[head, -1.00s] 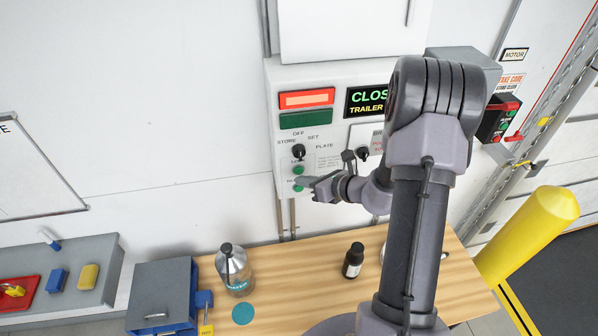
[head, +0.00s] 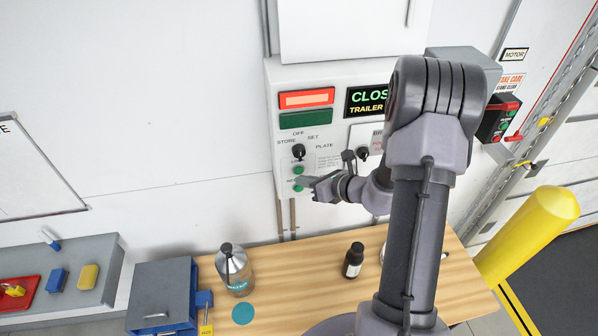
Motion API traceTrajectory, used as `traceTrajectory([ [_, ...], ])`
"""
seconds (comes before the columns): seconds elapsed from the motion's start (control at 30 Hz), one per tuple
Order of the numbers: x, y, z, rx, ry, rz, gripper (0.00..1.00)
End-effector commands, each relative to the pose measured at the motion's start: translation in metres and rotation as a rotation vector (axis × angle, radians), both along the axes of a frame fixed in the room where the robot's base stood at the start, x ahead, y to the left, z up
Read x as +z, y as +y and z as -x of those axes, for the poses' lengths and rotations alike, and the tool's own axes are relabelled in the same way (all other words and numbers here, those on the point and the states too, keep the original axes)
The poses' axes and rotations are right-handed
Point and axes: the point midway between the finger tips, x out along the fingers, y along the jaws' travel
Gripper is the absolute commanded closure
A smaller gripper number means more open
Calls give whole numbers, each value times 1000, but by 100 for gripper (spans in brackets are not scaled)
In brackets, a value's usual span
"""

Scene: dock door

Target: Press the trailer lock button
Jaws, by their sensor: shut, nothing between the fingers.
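The control panel (head: 322,132) on the wall carries a rotary knob (head: 298,151) and two green buttons below it. The upper green button (head: 298,170) is clear in view. The lower green button (head: 297,188) sits right at the tip of my gripper (head: 303,184). The labels beside both buttons are too small or partly covered to read for certain. My gripper is shut and empty, pointing left at the panel. I cannot tell whether its tip touches the lower button. A display (head: 367,100) reads "CLOS…" and "TRAILER", its right part hidden by my arm.
A wooden table (head: 290,270) below holds a clear bottle (head: 234,270) and a small dark bottle (head: 353,261). A red-lit indicator (head: 306,99) sits above a dark green one (head: 306,119). A motor control box (head: 497,120) and a yellow post (head: 530,235) stand right.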

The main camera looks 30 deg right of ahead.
Motion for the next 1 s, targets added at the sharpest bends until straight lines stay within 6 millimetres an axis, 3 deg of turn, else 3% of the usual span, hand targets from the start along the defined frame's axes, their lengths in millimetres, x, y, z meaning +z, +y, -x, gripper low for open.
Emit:
traceTrajectory([
  [1.0,0,-2,-8,0,1,0,100],
])
